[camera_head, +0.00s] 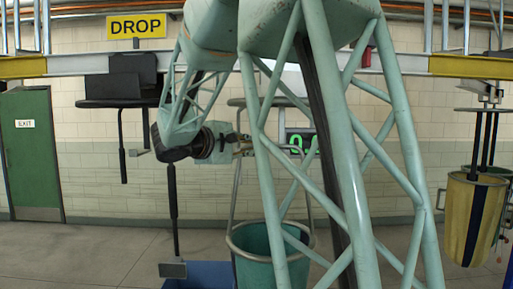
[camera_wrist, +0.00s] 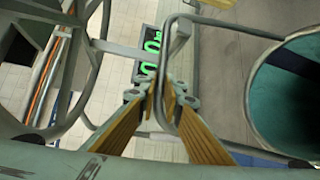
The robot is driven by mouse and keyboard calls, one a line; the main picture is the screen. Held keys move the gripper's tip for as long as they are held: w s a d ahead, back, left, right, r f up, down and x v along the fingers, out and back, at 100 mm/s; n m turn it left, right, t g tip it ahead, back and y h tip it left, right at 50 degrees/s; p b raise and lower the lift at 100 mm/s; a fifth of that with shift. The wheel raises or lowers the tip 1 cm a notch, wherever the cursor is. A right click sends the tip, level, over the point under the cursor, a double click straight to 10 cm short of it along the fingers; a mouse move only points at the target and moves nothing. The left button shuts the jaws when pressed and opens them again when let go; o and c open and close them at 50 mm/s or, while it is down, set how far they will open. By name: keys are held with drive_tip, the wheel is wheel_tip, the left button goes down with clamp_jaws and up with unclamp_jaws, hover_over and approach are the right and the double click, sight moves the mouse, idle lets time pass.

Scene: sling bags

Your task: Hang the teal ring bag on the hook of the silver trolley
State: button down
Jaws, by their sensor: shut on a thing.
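The teal ring bag (camera_head: 262,240) hangs upright below my gripper, partly hidden behind my arm. It also shows at the right of the wrist view (camera_wrist: 258,95), its dark mouth open. My gripper (camera_head: 243,147) is level and points right. In the wrist view its wood-coloured fingers (camera_wrist: 165,92) are closed on the bag's grey wire handle (camera_wrist: 170,30). A grey bar with a blocky end (camera_wrist: 178,38), seemingly the silver trolley's hook, lies close to the handle. I cannot tell whether they touch. A spoked ring (camera_wrist: 98,60), seemingly of that trolley, is at left; my arm hides much of it in the head view.
A black trolley (camera_head: 118,90) with long dark hanging arms is at the left, under the DROP sign (camera_head: 137,26). A yellow bag (camera_head: 460,215) hangs at the right. A green digit display (camera_head: 300,143) stands behind my arm. A blue base (camera_head: 205,275) lies on the floor.

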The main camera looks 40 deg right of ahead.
drive_tip(key=shift+f+b, duration=0.35)
drive_tip(key=shift+f, duration=0.05)
